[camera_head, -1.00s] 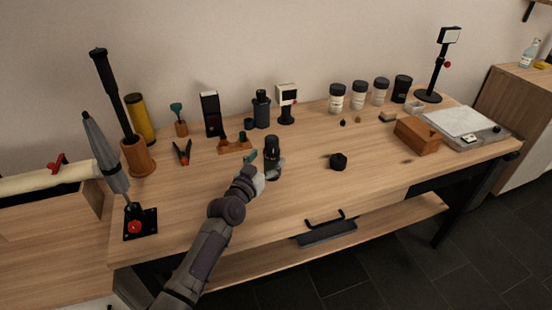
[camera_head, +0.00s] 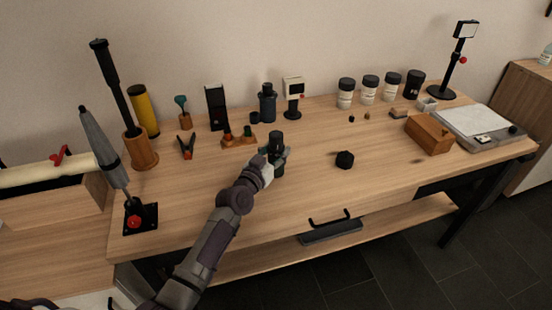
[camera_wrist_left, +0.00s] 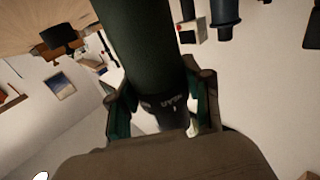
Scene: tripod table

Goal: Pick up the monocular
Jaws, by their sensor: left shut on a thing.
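The monocular (camera_head: 276,143), a dark green and black cylinder, is upright over the middle of the wooden table. My left gripper (camera_head: 272,158) is shut on it from the near left side. In the left wrist view the monocular (camera_wrist_left: 150,50) fills the upper middle, and its dark lower end sits between the two green-padded fingers of my left gripper (camera_wrist_left: 162,100). The fingers and hand hide part of its body in the head view. I cannot tell whether its base touches the table. My right gripper is not in view.
A small black knob-like piece (camera_head: 345,160) lies to the right of the monocular. A wooden holder (camera_head: 239,140), a dark bottle (camera_head: 267,103) and a small white-faced device (camera_head: 293,96) stand behind. A wooden box (camera_head: 429,135) sits at right. The table front is mostly clear.

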